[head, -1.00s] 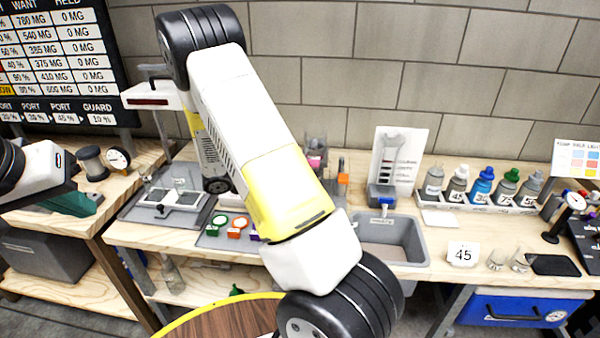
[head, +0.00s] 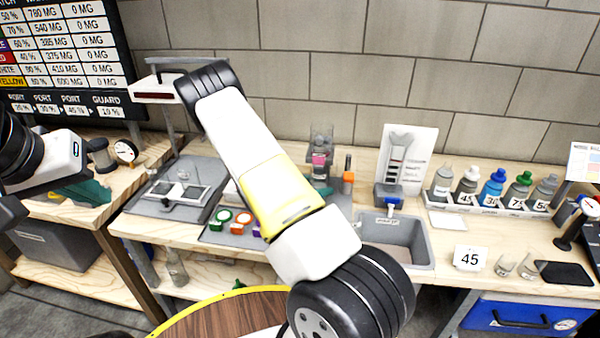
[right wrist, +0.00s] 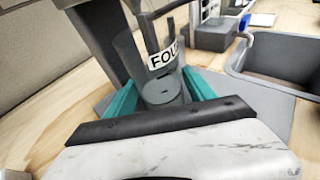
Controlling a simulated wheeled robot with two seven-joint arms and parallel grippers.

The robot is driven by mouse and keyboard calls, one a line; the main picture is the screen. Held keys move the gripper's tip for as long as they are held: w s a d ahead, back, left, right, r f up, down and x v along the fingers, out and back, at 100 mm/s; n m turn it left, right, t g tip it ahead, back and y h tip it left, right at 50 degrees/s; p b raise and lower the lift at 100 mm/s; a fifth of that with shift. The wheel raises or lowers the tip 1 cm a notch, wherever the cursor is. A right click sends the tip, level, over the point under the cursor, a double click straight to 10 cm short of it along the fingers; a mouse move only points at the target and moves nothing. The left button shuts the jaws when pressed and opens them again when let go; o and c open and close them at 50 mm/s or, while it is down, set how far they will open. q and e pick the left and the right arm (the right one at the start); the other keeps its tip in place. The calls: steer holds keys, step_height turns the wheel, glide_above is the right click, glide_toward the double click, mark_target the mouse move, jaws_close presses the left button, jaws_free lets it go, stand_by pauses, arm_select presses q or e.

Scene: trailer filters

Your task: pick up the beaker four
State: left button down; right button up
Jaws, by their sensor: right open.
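Beaker four, a grey see-through cylinder with a white label reading "FOU" (right wrist: 163,56), stands in the middle of the right wrist view. My right gripper (right wrist: 162,96) is open, with one teal finger on each side of the beaker's lower part. I cannot tell whether the fingers touch it. In the head view my right arm hides most of that gripper, and I cannot make out the label. My left gripper (head: 84,194) is at the left, over the side table; its opening is unclear.
The sink (head: 424,246) lies right of the grey mat (head: 215,236). A balance (head: 178,190) stands left, and a holder with a pink part (head: 320,160) stands behind the mat. Several bottles (head: 490,188) line the back right. A "45" card (head: 470,258) stands in front.

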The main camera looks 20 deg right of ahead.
steer(key=shift+d+f, duration=0.1)
steer(key=shift+d, duration=0.1)
steer(key=c, duration=1.3)
